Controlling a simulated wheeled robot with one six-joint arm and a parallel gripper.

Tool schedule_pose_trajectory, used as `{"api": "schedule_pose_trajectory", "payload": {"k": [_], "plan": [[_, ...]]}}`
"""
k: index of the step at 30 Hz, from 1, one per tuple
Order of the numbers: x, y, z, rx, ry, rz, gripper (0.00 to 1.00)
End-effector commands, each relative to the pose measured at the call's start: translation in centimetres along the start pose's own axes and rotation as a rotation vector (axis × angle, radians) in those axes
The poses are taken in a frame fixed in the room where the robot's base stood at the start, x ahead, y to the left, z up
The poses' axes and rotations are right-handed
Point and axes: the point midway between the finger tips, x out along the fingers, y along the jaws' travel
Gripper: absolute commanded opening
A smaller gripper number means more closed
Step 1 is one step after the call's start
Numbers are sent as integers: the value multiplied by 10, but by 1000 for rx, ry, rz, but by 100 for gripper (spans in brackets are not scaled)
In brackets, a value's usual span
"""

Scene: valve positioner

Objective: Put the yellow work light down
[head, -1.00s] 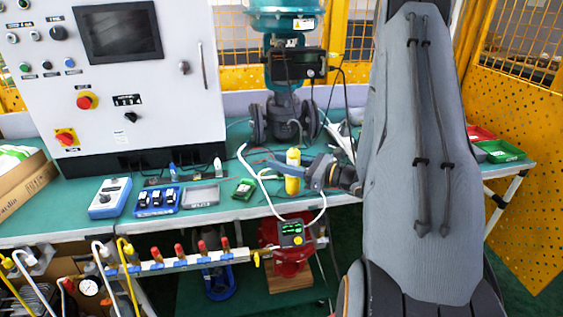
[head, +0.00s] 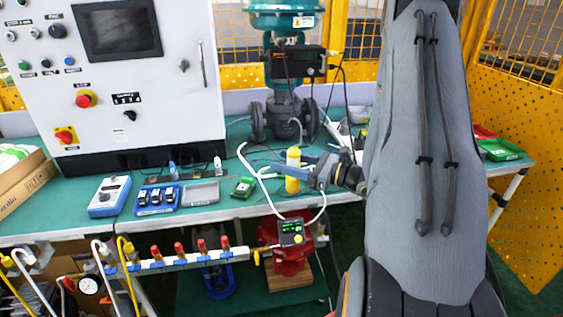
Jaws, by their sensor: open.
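The yellow work light (head: 293,181) stands upright on the green bench top (head: 222,213), close to its front edge. It is a small yellow cylinder. My gripper (head: 286,168) reaches in from the right at the light's height, and its blue-grey fingers cross the middle of the light. The jaws are open. The fingers partly hide the light, and I cannot tell whether either one touches it.
A valve (head: 285,118) stands behind.

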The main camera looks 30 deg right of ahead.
Motion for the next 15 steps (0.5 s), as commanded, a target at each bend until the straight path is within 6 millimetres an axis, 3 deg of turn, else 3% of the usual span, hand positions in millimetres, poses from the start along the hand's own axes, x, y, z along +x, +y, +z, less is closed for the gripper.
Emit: {"api": "schedule_pose_trajectory", "payload": {"k": [9, 15], "plan": [[-66, -2, -1, -1, 0, -6, 49], [-94, -1, -1, 0, -1, -3, 49]]}}
